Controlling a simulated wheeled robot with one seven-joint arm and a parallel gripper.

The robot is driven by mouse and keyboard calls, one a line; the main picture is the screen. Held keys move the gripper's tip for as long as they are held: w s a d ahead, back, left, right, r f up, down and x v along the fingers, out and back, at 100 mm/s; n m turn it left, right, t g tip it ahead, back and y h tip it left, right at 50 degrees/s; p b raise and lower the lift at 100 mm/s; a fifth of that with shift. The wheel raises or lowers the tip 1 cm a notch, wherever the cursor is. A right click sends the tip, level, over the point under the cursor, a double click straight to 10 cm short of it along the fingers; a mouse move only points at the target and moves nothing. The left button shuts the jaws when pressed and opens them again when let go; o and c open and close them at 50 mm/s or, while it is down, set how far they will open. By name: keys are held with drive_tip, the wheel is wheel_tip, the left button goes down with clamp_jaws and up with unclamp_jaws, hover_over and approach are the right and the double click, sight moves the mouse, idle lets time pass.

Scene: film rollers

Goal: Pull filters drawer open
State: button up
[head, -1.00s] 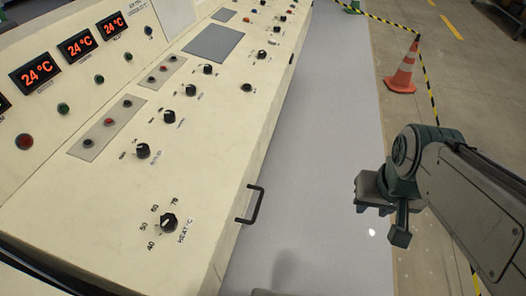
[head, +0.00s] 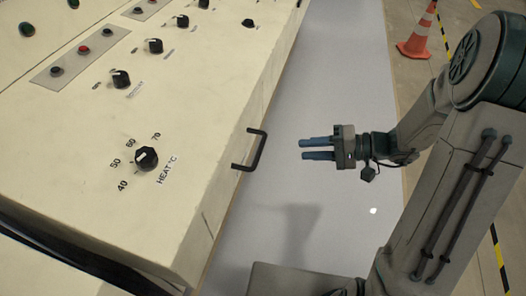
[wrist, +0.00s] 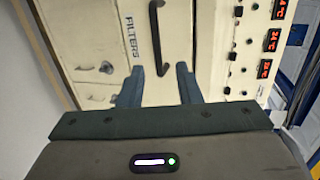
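The filters drawer (wrist: 192,40) is a cream front with the word FILTERS printed beside a black bar handle (wrist: 158,38). The handle also shows in the head view (head: 258,152), sticking out from the console's side edge; the drawer front is hidden there. My gripper (head: 302,149) is open and empty, its two blue fingers pointing left at the handle with a gap between. In the wrist view the fingers (wrist: 158,80) are spread, and the handle appears ahead of them, its lower end between the tips in the picture.
The cream console (head: 200,120) has several black knobs, including the HEAT °C knob (head: 146,158), near the handle. Grey floor (head: 340,90) is clear beside it. An orange and white cone (head: 418,38) stands at the back right. Other drawers or doors (wrist: 90,45) show in the wrist view.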

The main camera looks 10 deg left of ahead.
sight(262, 143)
drive_tip(key=shift+t+y, duration=0.4)
drive_tip(key=shift+t, duration=0.3)
drive_tip(key=x, duration=0.4)
drive_tip(key=w+f+b+x, duration=0.1)
drive_tip(key=x, duration=0.4)
drive_tip(key=w+x, duration=0.1)
drive_tip(key=x, duration=0.4)
drive_tip(key=shift+d+f, duration=0.25)
drive_tip(key=shift+f, duration=0.2)
drive_tip(key=shift+s, duration=0.1)
clamp_jaws()
